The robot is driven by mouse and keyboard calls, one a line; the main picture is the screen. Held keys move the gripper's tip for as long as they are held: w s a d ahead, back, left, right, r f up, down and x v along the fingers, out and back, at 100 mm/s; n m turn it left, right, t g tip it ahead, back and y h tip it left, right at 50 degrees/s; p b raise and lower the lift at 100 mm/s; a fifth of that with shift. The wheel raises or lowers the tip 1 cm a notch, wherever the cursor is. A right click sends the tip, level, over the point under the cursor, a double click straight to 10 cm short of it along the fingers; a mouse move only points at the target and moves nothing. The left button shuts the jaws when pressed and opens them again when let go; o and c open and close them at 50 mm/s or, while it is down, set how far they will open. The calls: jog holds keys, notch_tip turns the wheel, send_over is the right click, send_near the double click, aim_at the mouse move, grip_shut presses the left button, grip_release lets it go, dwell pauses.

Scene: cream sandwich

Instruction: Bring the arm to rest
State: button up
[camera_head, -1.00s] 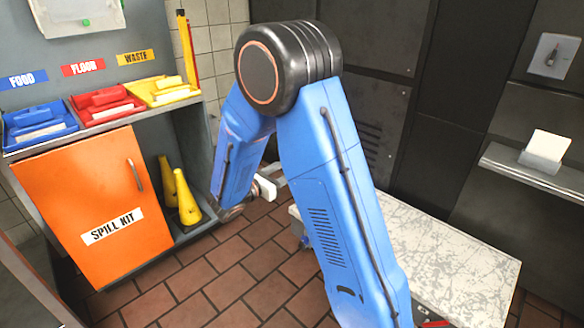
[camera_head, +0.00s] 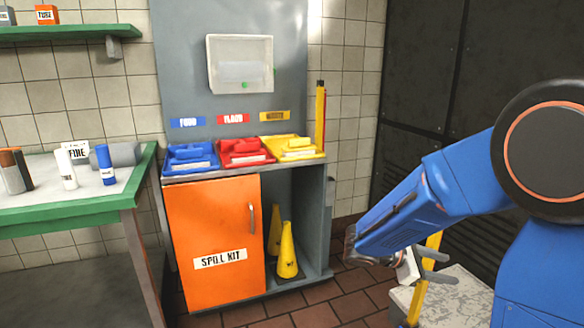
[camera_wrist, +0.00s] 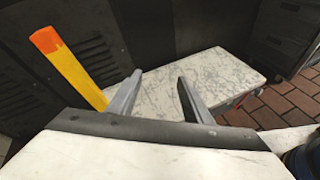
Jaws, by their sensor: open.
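My blue arm (camera_head: 425,205) is bent, with its round dark joint at the right edge of the head view and its forearm sloping down to the left. My gripper (camera_head: 450,268) is at the lower right of the head view, fingers pointing right. In the wrist view my gripper (camera_wrist: 158,76) has its two grey fingers apart, with nothing between them. Beyond them is a white marbled worktop (camera_wrist: 222,75), which also shows low in the head view (camera_head: 455,300).
A yellow bar (camera_wrist: 78,75) with an orange end stands left of the fingers in the wrist view. The orange spill kit cabinet (camera_head: 215,275), with yellow cones (camera_head: 287,255) beside its door, is left of my arm. A green-edged table (camera_head: 70,215) stands further left.

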jog(key=s+m+g+y, duration=0.1)
jog(key=s+m+y, duration=0.35)
jog(key=s, duration=0.45)
jog(key=s+a+r+m+t+y, duration=0.1)
jog(key=s+a+m+t+y, duration=0.1)
jog(key=s+a+m+y, duration=0.2)
jog(key=s+a+r+m+t+y, duration=0.2)
jog(key=s+a+m+y, duration=0.3)
jog(key=s, duration=0.4)
jog(key=a+m+t, duration=0.1)
jog(key=a, duration=0.1)
jog(key=shift+s+a+r, duration=0.2)
jog(key=shift+a+r, duration=0.1)
jog(key=shift+a, duration=0.05)
dwell(1.0)
